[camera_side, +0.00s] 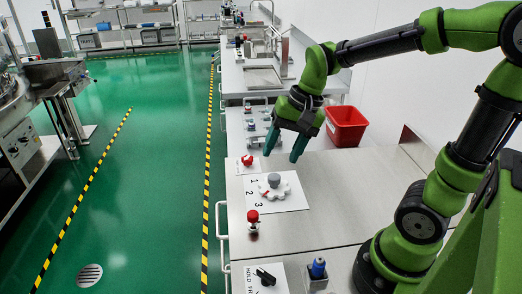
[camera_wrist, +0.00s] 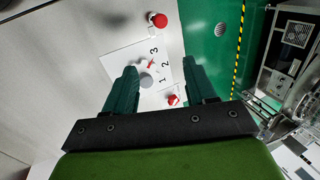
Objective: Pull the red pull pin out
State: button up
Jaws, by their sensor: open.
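A red-topped pin (camera_side: 253,216) stands upright on a small base near the front-left edge of the bench. In the wrist view its red top (camera_wrist: 158,20) shows near the top, beyond my fingertips. I take it for the pull pin. A second red knob (camera_side: 247,160) sits on a small white plate farther back, and it also shows in the wrist view (camera_wrist: 173,99). My gripper (camera_side: 281,157) has green-blue fingers spread apart with nothing between them. It hangs above the bench, behind the numbered dial and apart from both red parts.
A white plate (camera_side: 295,202) marked 1, 2, 3 carries a grey-knobbed dial (camera_side: 274,181) between the red parts. A black switch (camera_side: 265,277) and a blue-topped part (camera_side: 318,268) stand in front. A red bin (camera_side: 345,125) is behind. Bare bench lies to the right.

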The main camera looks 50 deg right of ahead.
jog(key=w+d+f+m+g+y, duration=0.1)
jog(key=w+f+m+g, duration=0.1)
jog(key=w+m, duration=0.15)
jog(key=m+y, duration=0.1)
jog(key=m, duration=0.4)
send_near(253, 213)
jog(key=shift+g, duration=0.4)
jog(key=x, duration=0.8)
jog(key=shift+w+a+f, duration=0.15)
jog(key=shift+w+f, duration=0.2)
jog(key=shift+w, duration=0.05)
grip_shut()
